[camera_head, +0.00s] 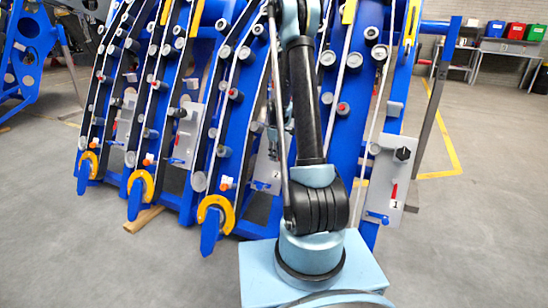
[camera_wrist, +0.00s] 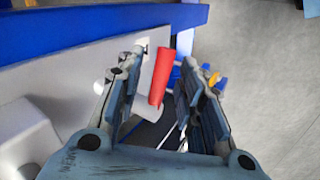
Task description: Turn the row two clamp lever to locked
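In the wrist view my gripper (camera_wrist: 165,95) is open. I see no clear grip on the handle. The handle is beside a pale plate (camera_wrist: 70,75) on a blue beam. In the head view my arm covers most of the plate (camera_head: 268,170) on the row just left of the row marked 1, so its lever and my gripper are largely hidden. The number of the row in the wrist view cannot be read.
The plate marked 1 (camera_head: 390,185) has a red lever, a black knob and a blue latch. Several blue curved rows with yellow hooks (camera_head: 217,212) stand at left. A wood block (camera_head: 143,219) lies on the floor. Open grey floor is at right.

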